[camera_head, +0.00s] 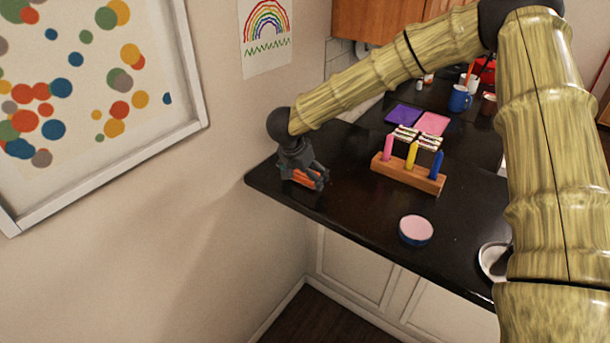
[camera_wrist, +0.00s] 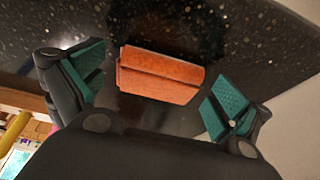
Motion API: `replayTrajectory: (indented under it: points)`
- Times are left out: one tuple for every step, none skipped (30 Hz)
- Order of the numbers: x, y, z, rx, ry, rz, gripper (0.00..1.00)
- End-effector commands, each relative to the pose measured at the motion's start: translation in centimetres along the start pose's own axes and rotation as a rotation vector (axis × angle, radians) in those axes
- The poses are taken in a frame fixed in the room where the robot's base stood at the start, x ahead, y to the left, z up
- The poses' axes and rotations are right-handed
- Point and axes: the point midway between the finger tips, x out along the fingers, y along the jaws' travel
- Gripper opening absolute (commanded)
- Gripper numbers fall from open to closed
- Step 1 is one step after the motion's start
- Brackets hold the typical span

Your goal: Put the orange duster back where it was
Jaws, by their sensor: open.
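The orange duster (camera_wrist: 160,76) is a small block lying on the black countertop near its left end. It also shows in the head view (camera_head: 305,179), partly hidden by my gripper. My gripper (camera_wrist: 157,92) is open above the duster, with one green-padded finger on each side of it. In the wrist view there is a gap between the duster and each finger pad. In the head view my gripper (camera_head: 305,178) is low over the counter, close to the wall.
A wooden holder (camera_head: 405,175) with pink, yellow and blue sticks stands to the right. A pink-topped bowl (camera_head: 416,229) sits near the front edge. Purple (camera_head: 404,115) and pink (camera_head: 432,123) squares and a blue mug (camera_head: 459,98) are farther back. Bare counter (camera_head: 350,205) lies between duster and bowl.

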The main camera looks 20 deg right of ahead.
Motion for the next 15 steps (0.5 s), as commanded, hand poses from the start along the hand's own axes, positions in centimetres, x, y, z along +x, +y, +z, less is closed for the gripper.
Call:
replayTrajectory:
  points:
    - [0.0,0.0,0.0,0.0,0.0,0.0,1.0]
    - [0.0,0.0,0.0,0.0,0.0,0.0,1.0]
    - [0.0,0.0,0.0,0.0,0.0,0.0,1.0]
    - [-0.1,0.0,0.0,0.0,0.0,-0.001,1.0]
    - [-0.2,0.0,-0.1,0.0,0.0,-0.001,1.0]
    - [-0.4,-0.1,-0.1,0.001,0.0,-0.002,1.0]
    - [-0.6,-0.1,-0.1,0.001,0.0,-0.002,1.0]
    - [-0.8,-0.1,-0.1,0.001,0.0,-0.002,1.0]
    - [-1.2,-0.1,-0.1,0.001,0.0,-0.002,1.0]
    - [-1.6,-0.1,-0.1,0.001,0.0,-0.002,1.0]
    - [-2.0,-0.1,-0.1,0.001,0.001,-0.002,1.0]
    - [-2.6,-0.1,-0.1,0.001,0.002,-0.003,1.0]
    - [-3.1,-0.1,-0.1,0.001,0.001,-0.003,1.0]
    - [-3.6,-0.1,-0.1,0.001,0.001,-0.003,1.0]
    - [-4.4,-0.1,-0.1,0.001,0.002,-0.004,1.0]
